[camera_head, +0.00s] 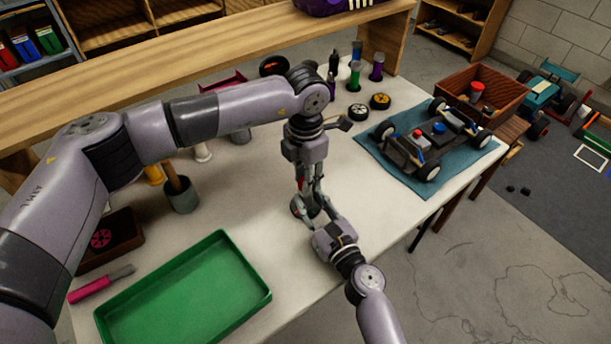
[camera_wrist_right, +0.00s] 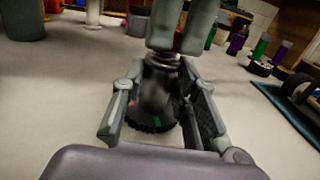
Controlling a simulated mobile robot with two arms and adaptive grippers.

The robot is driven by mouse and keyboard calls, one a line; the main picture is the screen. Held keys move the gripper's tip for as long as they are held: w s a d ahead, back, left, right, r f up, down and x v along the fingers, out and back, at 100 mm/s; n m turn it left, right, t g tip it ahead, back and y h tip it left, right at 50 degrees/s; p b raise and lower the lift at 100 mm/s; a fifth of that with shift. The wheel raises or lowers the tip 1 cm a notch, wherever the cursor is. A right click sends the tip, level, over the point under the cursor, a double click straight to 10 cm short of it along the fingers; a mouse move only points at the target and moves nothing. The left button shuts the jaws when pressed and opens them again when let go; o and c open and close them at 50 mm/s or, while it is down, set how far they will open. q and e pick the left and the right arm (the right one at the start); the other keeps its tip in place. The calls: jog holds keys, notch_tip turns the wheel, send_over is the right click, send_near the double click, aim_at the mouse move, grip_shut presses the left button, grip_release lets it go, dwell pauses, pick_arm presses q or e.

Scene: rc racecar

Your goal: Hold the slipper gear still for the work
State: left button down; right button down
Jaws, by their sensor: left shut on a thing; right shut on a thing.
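The slipper gear (camera_wrist_right: 152,112) shows in the right wrist view as a dark round part with a toothed lower rim, low over the pale tabletop. My right gripper (camera_wrist_right: 160,118) has a finger on each side of it and is shut on it. In the head view my right gripper (camera_head: 312,216) reaches in from the lower right, and the gear is mostly hidden. My left gripper (camera_head: 310,194) points down from above, close to the right one. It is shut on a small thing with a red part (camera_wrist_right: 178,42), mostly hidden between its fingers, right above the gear.
A green tray (camera_head: 185,295) lies front left, with a pink-handled tool (camera_head: 92,288) beside it. An RC car (camera_head: 430,140) stands on a blue mat (camera_head: 390,178) at right. Wheels (camera_head: 358,111) and small bottles (camera_head: 376,68) stand behind. The tabletop right of the tray is clear.

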pick_arm(q)
jog(key=shift+m, duration=1)
jog(key=c, duration=1.3)
grip_release()
notch_tip(320, 180, up, 12)
pick_arm(e)
jog(key=c, duration=1.2)
grip_release()
